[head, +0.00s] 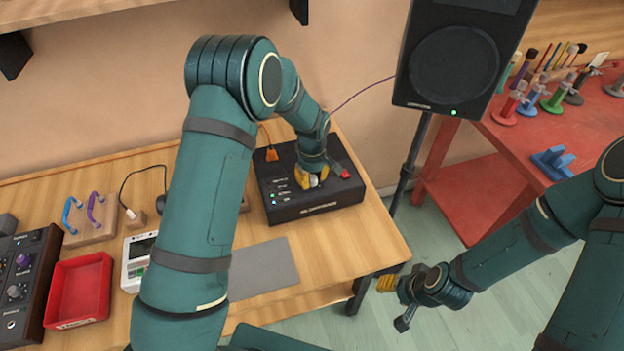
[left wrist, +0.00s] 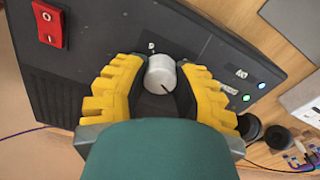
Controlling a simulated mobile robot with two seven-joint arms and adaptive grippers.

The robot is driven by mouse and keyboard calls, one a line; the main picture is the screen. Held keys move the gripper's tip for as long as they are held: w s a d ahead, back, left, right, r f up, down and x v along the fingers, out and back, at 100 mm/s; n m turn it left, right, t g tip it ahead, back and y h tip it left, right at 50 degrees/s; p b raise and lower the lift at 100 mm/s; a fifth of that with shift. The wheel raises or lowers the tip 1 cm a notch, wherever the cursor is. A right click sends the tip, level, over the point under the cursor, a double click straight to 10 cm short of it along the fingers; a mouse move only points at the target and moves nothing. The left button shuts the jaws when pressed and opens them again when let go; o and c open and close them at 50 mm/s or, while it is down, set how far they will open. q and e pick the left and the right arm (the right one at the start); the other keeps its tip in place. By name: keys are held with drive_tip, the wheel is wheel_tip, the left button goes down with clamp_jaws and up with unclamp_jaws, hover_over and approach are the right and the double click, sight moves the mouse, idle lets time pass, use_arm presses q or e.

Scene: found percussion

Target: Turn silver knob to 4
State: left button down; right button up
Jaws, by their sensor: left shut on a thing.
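The silver knob (left wrist: 160,75) stands on top of a black box (head: 318,198) on the wooden table. In the left wrist view a dark pointer line on the knob runs toward the lower right, and a small pale mark lies just above it, too small to read. My left gripper (head: 312,178) reaches down onto the box, its yellow fingers (left wrist: 160,85) closed on both sides of the knob.
The box has a red switch (left wrist: 49,25) and lit green and blue lights (left wrist: 254,91). A speaker (head: 455,60) and red bench (head: 540,130) stand right.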

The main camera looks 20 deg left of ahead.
use_arm(q)
drive_tip(key=m+b, duration=0.1)
drive_tip(key=m, duration=0.4)
drive_tip(key=shift+m, duration=0.3)
drive_tip(key=m+b, duration=0.1)
drive_tip(key=m, duration=0.9)
drive_tip(key=shift+m, duration=2.7)
drive_tip(key=c, duration=0.6)
unclamp_jaws()
drive_tip(key=shift+c, duration=0.2)
